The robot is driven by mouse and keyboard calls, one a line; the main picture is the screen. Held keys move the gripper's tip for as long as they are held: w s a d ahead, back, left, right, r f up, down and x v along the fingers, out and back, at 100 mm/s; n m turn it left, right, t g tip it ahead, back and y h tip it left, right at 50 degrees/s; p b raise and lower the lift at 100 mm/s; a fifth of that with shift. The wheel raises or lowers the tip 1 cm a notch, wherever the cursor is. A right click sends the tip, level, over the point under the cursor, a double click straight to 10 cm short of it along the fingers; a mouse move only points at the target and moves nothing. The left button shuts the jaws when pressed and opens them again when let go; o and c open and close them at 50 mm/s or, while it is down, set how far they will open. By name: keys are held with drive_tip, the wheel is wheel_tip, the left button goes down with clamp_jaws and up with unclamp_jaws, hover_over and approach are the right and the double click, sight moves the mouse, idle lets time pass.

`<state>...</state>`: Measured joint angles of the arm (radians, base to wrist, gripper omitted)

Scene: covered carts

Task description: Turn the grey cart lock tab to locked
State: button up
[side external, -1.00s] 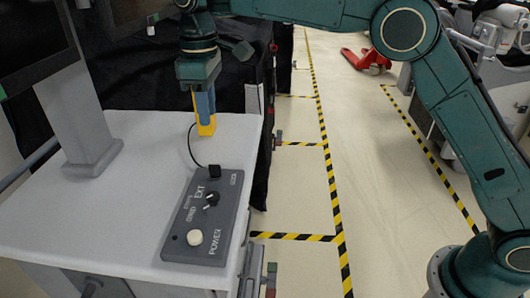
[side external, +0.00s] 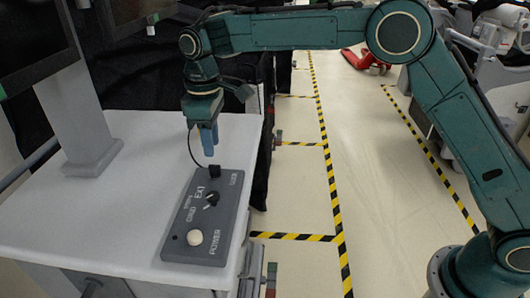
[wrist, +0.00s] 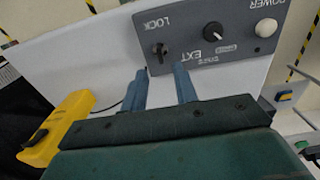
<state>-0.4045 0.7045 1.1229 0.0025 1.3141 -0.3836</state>
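The control panel (side external: 221,222) lies on the cart's white top, with LOCK, EXT and POWER labels. A small dark tab (side external: 214,171) sits at its LOCK end; it shows beside the LOCK label in the wrist view (wrist: 160,50). Its exact setting is too small to tell. My gripper (side external: 209,150) points down just above and behind that end of the panel. In the wrist view, its two blue fingers (wrist: 160,80) are apart with nothing between them, and the tab lies just past their tips.
A black pointer knob (side external: 212,198) and a white button (side external: 194,237) are on the same panel. A yellow block (wrist: 62,128) shows left of my fingers in the wrist view. A thin black cable (side external: 191,148) runs near the fingers. A monitor stand (side external: 75,120) rises at left.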

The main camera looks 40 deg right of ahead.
sight(214, 165)
drive_tip(key=shift+f, duration=3.2)
clamp_jaws()
